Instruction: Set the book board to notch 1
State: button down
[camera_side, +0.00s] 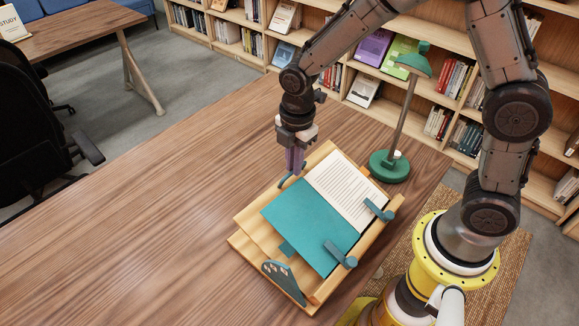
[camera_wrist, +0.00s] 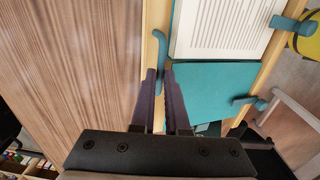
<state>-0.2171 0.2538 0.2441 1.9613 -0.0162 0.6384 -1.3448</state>
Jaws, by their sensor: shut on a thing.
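The wooden book board (camera_side: 251,222) lies on the table at a low tilt, on a wooden base. It carries a teal sheet or cover (camera_side: 310,228) and a white printed page (camera_side: 345,190), under two teal clips (camera_side: 378,209). A teal plate with several notches (camera_side: 284,281) stands at its near end; which notch is engaged is hidden. My gripper (camera_side: 293,166) points down at the board's far-left edge. In the wrist view my fingers (camera_wrist: 160,92) straddle a narrow teal bar (camera_wrist: 160,50) at that edge and are shut on it; the exact contact is unclear.
A green desk lamp (camera_side: 388,165) stands close behind the board on the right. The brown table (camera_side: 150,205) is clear to the left. Bookshelves (camera_side: 430,90) stand behind it, and a black chair (camera_side: 45,130) at the left.

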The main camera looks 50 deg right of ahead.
jog(key=shift+s, duration=0.3)
jog(key=c, duration=0.9)
grip_release()
jog(key=shift+w, duration=0.1)
jog(key=shift+r, duration=0.45)
jog(key=shift+s+r, duration=0.15)
jog(key=shift+r, duration=3.1)
jog(key=shift+s+r, duration=0.1)
jog(key=shift+r, duration=3.1)
jog(key=shift+d, duration=0.1)
